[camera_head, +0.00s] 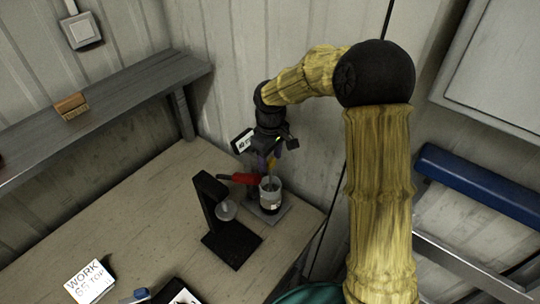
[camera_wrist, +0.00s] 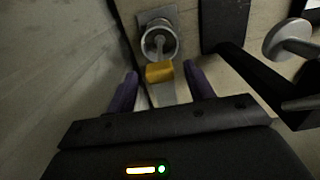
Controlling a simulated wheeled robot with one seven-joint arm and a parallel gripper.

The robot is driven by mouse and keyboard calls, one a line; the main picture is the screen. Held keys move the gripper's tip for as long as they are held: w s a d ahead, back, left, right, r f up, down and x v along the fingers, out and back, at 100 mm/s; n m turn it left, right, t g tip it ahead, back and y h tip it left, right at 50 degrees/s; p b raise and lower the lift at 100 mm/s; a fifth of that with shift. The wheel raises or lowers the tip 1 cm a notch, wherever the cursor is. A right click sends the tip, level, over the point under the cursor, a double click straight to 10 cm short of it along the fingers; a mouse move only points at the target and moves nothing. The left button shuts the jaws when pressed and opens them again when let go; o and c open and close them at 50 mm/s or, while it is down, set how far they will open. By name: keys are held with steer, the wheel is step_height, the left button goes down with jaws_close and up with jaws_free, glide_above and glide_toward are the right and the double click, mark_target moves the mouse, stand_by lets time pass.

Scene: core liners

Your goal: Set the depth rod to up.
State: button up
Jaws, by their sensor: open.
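A yellow block (camera_wrist: 160,72), which I take for the grip of the depth rod, sits between the purple fingers of my gripper (camera_wrist: 160,78) in the wrist view. The fingers stand open, one to each side, with gaps showing. Beyond it, a grey metal cup (camera_wrist: 159,38) holds a thin metal stem. In the head view my gripper (camera_head: 270,161) points down just above the cup (camera_head: 270,192), with the yellow grip (camera_head: 271,166) partly hidden between the fingers. The lower end of the rod is hidden inside the cup.
A black stand (camera_head: 213,205) with a grey disc (camera_head: 226,210) is left of the cup. A red handle (camera_head: 239,178) reaches close to the cup. A white sign (camera_head: 90,281) lies at the front left. The bench (camera_head: 120,215) is bare left of the stand.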

steer(key=shift+c, duration=0.4)
jaws_close()
step_height(320, 180, up, 6)
steer(key=p, duration=0.4)
steer(key=shift+w, duration=0.15)
steer(key=shift+r, duration=0.1)
steer(key=shift+c, duration=0.7)
jaws_free()
steer(key=shift+o, duration=1.1)
